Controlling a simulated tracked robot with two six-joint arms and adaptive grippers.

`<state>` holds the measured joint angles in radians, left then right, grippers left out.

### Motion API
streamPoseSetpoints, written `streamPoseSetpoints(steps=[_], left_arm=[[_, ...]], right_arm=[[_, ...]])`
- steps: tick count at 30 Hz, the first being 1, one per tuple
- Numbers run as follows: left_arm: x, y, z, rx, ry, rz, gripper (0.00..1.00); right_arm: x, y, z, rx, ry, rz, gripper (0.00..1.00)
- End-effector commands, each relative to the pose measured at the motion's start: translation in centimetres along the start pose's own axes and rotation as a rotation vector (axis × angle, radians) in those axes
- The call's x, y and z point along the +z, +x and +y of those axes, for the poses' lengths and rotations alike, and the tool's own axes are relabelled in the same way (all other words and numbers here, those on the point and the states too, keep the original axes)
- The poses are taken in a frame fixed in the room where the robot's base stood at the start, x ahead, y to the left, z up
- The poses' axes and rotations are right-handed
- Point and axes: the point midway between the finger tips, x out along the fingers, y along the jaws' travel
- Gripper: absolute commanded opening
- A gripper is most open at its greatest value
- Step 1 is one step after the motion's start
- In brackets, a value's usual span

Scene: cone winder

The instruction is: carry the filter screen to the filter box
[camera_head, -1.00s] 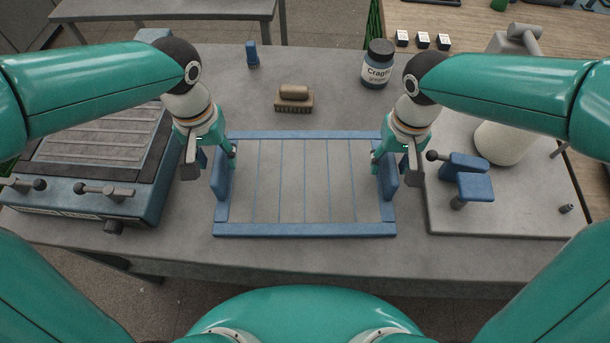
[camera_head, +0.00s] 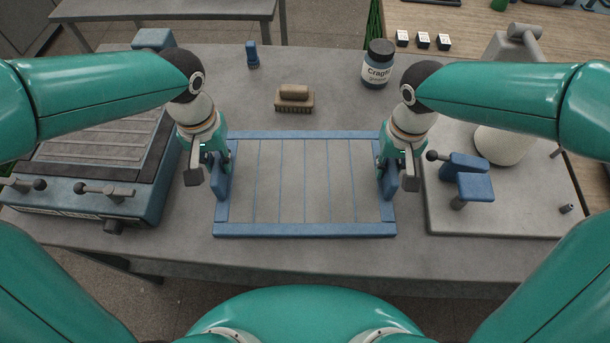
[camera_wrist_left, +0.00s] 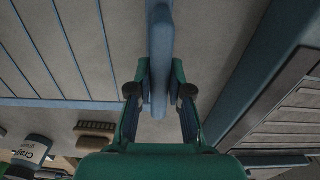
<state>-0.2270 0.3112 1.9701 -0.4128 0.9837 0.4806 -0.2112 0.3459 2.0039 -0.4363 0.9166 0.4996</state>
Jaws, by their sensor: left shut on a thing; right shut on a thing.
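The filter screen (camera_head: 305,229) is a blue rectangular frame with thin blue bars across a grey area. It lies on the grey table, with a blue upright handle on each short side. My left gripper (camera_head: 223,160) is shut on the left handle (camera_head: 222,182). In the left wrist view, the fingers (camera_wrist_left: 160,92) sit on both sides of the handle (camera_wrist_left: 160,60). My right gripper (camera_head: 385,165) is shut on the right handle (camera_head: 390,182). The filter box (camera_head: 150,193) appears to be the blue-grey box with a slatted top at the left; my left arm hides part of it.
A brown brush (camera_head: 294,99), a dark grease jar (camera_head: 377,65) and a small blue object (camera_head: 252,55) stand behind the screen. At the right, a grey plate (camera_head: 500,215) carries a white cone (camera_head: 505,143) and blue blocks (camera_head: 475,187). Bare table lies between screen and brush.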

Motion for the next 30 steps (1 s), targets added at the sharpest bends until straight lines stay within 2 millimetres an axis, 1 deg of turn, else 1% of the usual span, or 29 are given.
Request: streamPoseSetpoints(steps=[14,20,30], left_arm=[[-0.1,-0.4,0.1,0.000,0.001,0.002,0.00],[-0.1,-1.7,0.1,0.000,0.001,0.002,0.00],[-0.1,-4.7,0.1,0.000,0.001,0.002,0.00]], right_arm=[[0.0,-0.4,0.1,-0.001,0.002,0.002,0.00],[0.0,-1.7,0.1,-0.001,0.002,0.002,0.00],[0.0,-4.7,0.1,0.000,0.001,0.002,0.00]])
